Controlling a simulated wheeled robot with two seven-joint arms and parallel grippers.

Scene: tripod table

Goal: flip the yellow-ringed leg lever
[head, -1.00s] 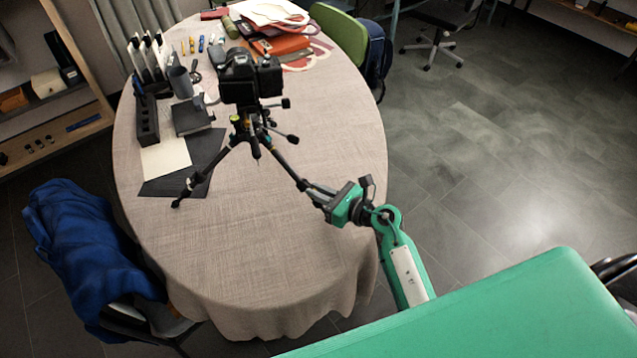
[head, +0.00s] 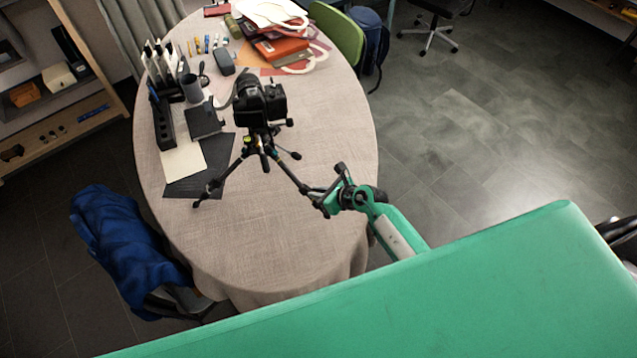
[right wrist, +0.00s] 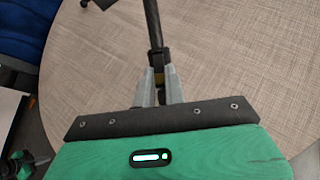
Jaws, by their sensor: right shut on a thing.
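A small black tripod (head: 262,143) stands on the table (head: 262,250) and bears a black camera (head: 258,102). One leg (head: 287,173) comes down toward my right gripper (head: 314,194). In the right wrist view the leg (right wrist: 152,22) runs down between the two grey fingers of my right gripper (right wrist: 159,88). A dark collar (right wrist: 158,55) and a bit of yellow (right wrist: 159,77) show between the fingers, at the yellow-ringed lever. The fingers are closed around this part. They hide most of the lever, so its position cannot be told. My left gripper is not in view.
A dark sheet (head: 212,170), a black box (head: 203,121), a grey cup (head: 191,88) and an upright holder (head: 163,118) lie left of the tripod. Orange folders (head: 279,50) lie at the back. A blue-draped chair (head: 115,240) stands left. The table front is clear.

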